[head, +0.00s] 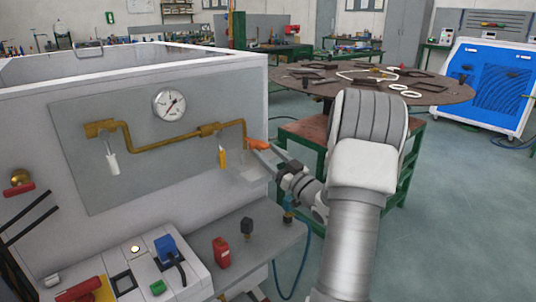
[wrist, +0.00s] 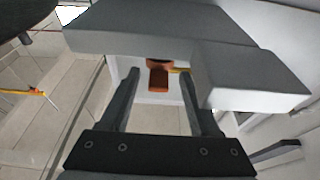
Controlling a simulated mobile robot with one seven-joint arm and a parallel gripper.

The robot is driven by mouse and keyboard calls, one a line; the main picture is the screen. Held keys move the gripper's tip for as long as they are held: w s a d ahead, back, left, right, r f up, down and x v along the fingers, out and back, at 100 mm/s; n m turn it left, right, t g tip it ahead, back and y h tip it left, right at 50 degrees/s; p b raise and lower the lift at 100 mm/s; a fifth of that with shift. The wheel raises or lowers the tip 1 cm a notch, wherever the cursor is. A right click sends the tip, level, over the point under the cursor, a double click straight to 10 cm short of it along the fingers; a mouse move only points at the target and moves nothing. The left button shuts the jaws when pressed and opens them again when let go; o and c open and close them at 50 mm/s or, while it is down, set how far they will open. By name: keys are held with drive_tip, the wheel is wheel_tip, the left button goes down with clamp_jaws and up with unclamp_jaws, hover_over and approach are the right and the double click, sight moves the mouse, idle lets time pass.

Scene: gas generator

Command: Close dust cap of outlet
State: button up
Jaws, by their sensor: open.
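My gripper (head: 264,151) is at the right end of the white generator panel, beside an orange piece (head: 257,144) near the end of the brass pipe (head: 160,143). In the wrist view my gripper (wrist: 160,74) is open. An orange-brown piece (wrist: 158,79) shows between its fingers, and no contact can be made out. A blue socket-like part (head: 166,247) stands on the lower control panel, away from my gripper. I cannot tell for certain which part is the outlet's dust cap.
A pressure gauge (head: 169,104) sits above the pipe. A yellow handle (head: 222,157) and a white handle (head: 112,164) hang from it. A grey shelf (head: 265,222) with a red part (head: 221,251) lies below. A round table (head: 445,88) stands behind my arm.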

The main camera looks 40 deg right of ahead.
drive_tip(key=p+v, duration=0.2)
drive_tip(key=v, duration=1.5)
drive_tip(key=shift+s, duration=0.2)
